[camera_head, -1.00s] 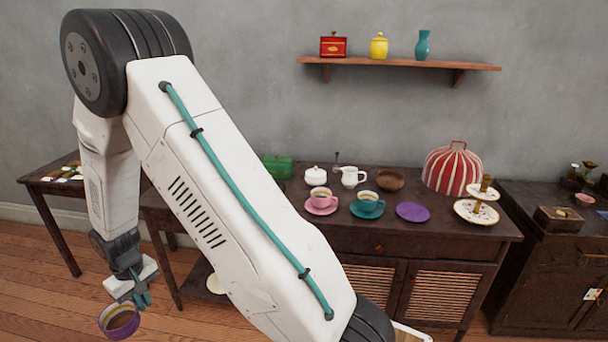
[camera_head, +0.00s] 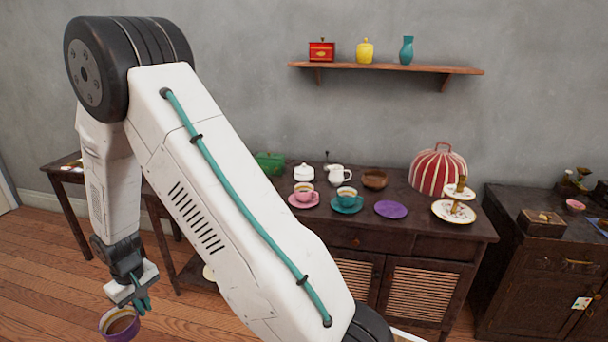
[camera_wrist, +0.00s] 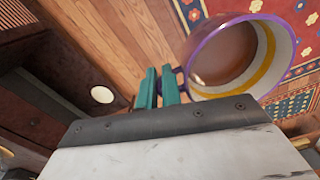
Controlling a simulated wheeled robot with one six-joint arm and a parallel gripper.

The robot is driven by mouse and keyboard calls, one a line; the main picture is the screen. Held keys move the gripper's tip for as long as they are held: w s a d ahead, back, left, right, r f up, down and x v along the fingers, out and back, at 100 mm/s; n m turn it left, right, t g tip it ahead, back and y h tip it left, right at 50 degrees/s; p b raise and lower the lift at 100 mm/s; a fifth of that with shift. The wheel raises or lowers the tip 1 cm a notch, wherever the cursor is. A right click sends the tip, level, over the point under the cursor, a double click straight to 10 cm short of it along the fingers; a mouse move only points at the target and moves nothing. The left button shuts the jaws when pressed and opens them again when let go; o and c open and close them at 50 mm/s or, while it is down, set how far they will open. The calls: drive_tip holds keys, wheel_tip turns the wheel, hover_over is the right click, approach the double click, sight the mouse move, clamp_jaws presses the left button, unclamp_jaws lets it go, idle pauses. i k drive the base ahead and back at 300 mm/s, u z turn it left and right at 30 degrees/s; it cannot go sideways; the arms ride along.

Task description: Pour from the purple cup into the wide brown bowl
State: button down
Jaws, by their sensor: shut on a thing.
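The purple cup (camera_head: 107,329) hangs at the lower left in the head view, held in the teal fingers of my gripper (camera_head: 141,306), away from the table. In the wrist view the cup (camera_wrist: 190,58) shows brown liquid inside and a yellow band. My gripper (camera_wrist: 157,88) is shut there on what looks like its handle. The wide brown bowl (camera_head: 374,176) stands at the back of the dark sideboard. The bowl's inside is hard to make out from here.
On the sideboard (camera_head: 440,236) a pink cup (camera_head: 303,190), a teal cup (camera_head: 347,194), a white creamer (camera_head: 339,174) and an empty purple saucer (camera_head: 391,209) stand near the bowl. A striped cozy (camera_head: 437,170) and a tiered stand (camera_head: 453,212) are to its right.

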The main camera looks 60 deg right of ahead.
sight(374, 181)
drive_tip(key=k, duration=0.95)
drive_tip(key=z, duration=1.7)
drive_tip(key=i, duration=0.5)
drive_tip(key=z, duration=0.1)
